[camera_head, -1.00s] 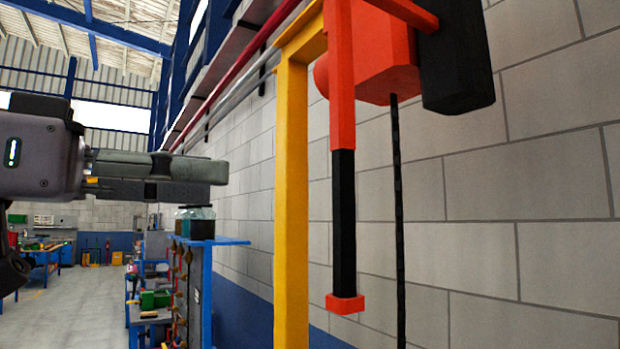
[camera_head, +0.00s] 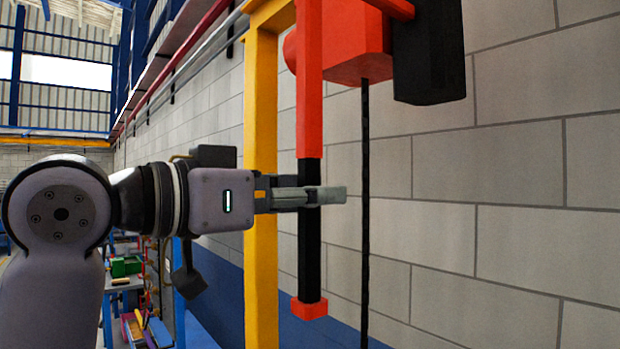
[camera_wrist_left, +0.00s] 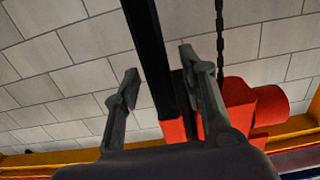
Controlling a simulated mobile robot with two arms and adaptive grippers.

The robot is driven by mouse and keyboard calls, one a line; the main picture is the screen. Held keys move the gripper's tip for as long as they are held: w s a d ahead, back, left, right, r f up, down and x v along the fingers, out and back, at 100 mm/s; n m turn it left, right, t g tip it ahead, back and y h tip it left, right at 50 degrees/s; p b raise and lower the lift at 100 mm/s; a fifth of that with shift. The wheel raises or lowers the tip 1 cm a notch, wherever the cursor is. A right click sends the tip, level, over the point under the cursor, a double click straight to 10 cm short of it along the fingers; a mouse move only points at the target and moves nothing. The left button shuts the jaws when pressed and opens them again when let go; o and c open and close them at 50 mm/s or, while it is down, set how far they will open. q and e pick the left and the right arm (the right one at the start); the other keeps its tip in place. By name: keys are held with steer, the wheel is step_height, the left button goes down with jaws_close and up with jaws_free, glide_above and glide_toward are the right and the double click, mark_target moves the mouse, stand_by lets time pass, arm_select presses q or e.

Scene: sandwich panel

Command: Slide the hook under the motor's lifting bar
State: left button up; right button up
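The orange hoist (camera_head: 345,55) hangs from the yellow frame. Its control bar has a black grip (camera_head: 309,255) and a red end block (camera_head: 309,308); the grip also shows in the wrist view (camera_wrist_left: 150,50). My left gripper (camera_head: 335,195) is level with the upper part of the grip. In the wrist view its fingers (camera_wrist_left: 160,65) are spread, with the grip appearing between them; I cannot tell whether either finger touches it. A black chain (camera_head: 366,230) hangs to the right of the grip. The hook, the motor and its lifting bar are not in view. My right gripper is not in view.
The yellow post (camera_head: 260,170) stands just behind my left wrist. A grey block wall (camera_head: 520,240) with a blue lower band closes off the right. A dark box (camera_head: 428,55) hangs beside the hoist. Blue workbenches (camera_head: 125,285) stand farther back on the left.

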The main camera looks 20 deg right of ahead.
arm_select(q)
steer(key=shift+w+d, duration=0.15)
steer(key=shift+c, duration=0.5)
jaws_close()
stand_by(0.4)
